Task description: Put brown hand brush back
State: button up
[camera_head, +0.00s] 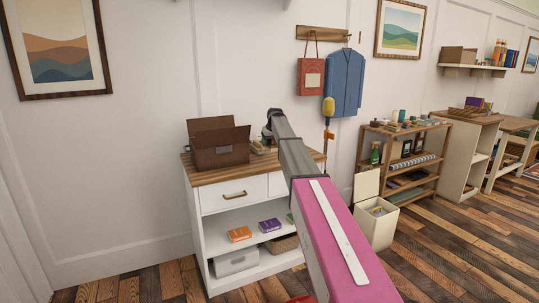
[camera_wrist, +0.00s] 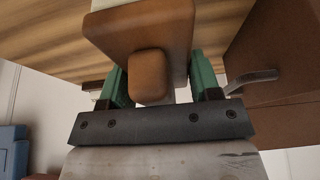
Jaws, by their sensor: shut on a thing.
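The brown hand brush (camera_wrist: 140,32) shows in the wrist view as a brown body with a rounded brown end and a pale part at its far edge. My gripper (camera_wrist: 158,76) has its green fingers on both sides of the brush and is shut on it. A wood-topped surface lies beyond the brush; I cannot tell whether the brush touches it. In the head view my arm reaches over the white cabinet (camera_head: 235,196), and the arm hides the gripper's fingers and most of what they hold.
An open brown box (camera_head: 222,157) stands on the cabinet's left part; a brown box side with a metal handle (camera_wrist: 250,79) is close right in the wrist view. Books (camera_head: 240,234) lie on the shelf below. A red bag (camera_head: 311,77) and blue garment (camera_head: 344,82) hang behind.

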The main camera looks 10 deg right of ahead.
jog(key=shift+f, duration=2.9)
jog(key=shift+f, duration=0.15)
jog(key=o, duration=0.8)
jog(key=shift+o, duration=0.2)
jog(key=v, duration=1.2)
jog(key=s+a+f+m+g, duration=0.1)
jog(key=s+f, duration=1.4)
jog(key=s, duration=0.3)
jog(key=s+f+m+g, duration=0.1)
jog(key=s+f+g, duration=0.1)
jog(key=s+f, duration=1.55)
jog(key=s, duration=0.8)
jog(key=s+f+m+g+h, duration=0.1)
jog(key=s+f, duration=0.2)
jog(key=s, duration=0.6)
jog(key=shift+s+a+f+m, duration=0.2)
jog(key=shift+s+m, duration=0.1)
jog(key=shift+s, duration=0.1)
